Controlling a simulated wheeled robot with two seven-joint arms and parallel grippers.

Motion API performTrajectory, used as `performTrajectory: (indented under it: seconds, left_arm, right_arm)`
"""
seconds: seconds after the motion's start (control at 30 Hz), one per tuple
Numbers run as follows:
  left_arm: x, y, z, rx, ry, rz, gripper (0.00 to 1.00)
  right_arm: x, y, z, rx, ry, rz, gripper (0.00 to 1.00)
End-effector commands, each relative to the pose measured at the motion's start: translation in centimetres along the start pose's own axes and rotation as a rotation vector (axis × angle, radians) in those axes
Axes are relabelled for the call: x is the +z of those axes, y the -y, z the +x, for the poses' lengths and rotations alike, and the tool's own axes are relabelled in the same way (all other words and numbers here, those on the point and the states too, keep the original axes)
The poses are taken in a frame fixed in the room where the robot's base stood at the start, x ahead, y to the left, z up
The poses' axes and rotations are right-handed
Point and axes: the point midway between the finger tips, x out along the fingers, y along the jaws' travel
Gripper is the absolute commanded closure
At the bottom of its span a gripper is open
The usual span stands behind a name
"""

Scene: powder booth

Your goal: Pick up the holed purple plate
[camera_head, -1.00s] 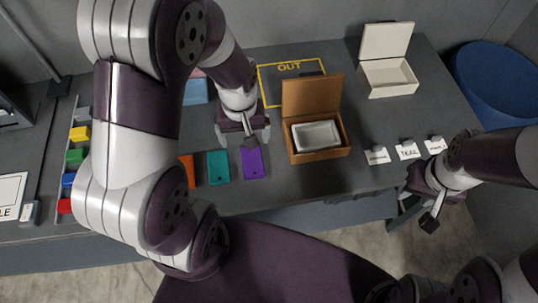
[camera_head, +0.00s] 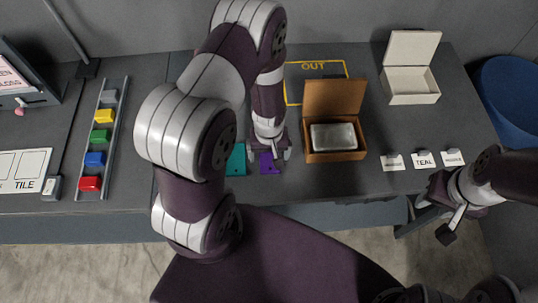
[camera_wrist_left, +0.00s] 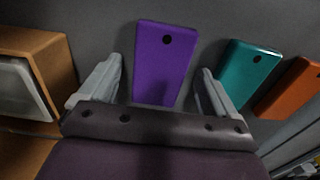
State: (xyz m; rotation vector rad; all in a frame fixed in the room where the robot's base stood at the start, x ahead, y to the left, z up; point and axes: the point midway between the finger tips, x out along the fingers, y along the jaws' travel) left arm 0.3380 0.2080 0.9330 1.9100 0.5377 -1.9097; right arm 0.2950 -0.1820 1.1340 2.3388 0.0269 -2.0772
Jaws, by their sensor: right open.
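The purple plate (camera_head: 266,167) lies flat on the grey table, mostly hidden under my left gripper in the head view. In the left wrist view the purple plate (camera_wrist_left: 161,68) shows whole, with one dark round hole near its far end. My left gripper (camera_head: 270,156) is open above it. In the left wrist view the two fingers of the left gripper (camera_wrist_left: 160,78) stand on either side of the plate, with gaps, and hold nothing. My right gripper (camera_head: 434,216) is open and empty off the table's front right edge.
A teal plate (camera_wrist_left: 248,72) lies beside the purple one, then an orange plate (camera_wrist_left: 290,88). A brown box (camera_head: 334,156) with its lid up, holding a metal tray (camera_head: 333,137), stands close right. Label cards, a white box (camera_head: 410,95) and a rack of coloured blocks (camera_head: 101,136) are farther off.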

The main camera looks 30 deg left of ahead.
Motion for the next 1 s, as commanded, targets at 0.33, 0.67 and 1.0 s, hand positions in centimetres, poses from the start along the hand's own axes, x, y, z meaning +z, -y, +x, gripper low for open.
performTrajectory:
  seconds: [0.33, 0.67, 1.0]
  left_arm:
    - [0.0, 0.0, -0.1, 0.0, 0.0, 0.0, 0.76]
    - [-0.1, -0.1, -1.8, 0.002, -0.004, 0.0, 0.76]
    - [1.2, -4.7, -6.7, 0.003, -0.005, 0.009, 0.76]
  right_arm:
    - [0.0, 0.0, 0.0, 0.0, 0.0, 0.0, 0.57]
    - [0.1, 0.0, 0.4, 0.0, 0.0, 0.0, 0.57]
    - [0.2, 0.0, 2.1, 0.0, 0.0, 0.0, 0.57]
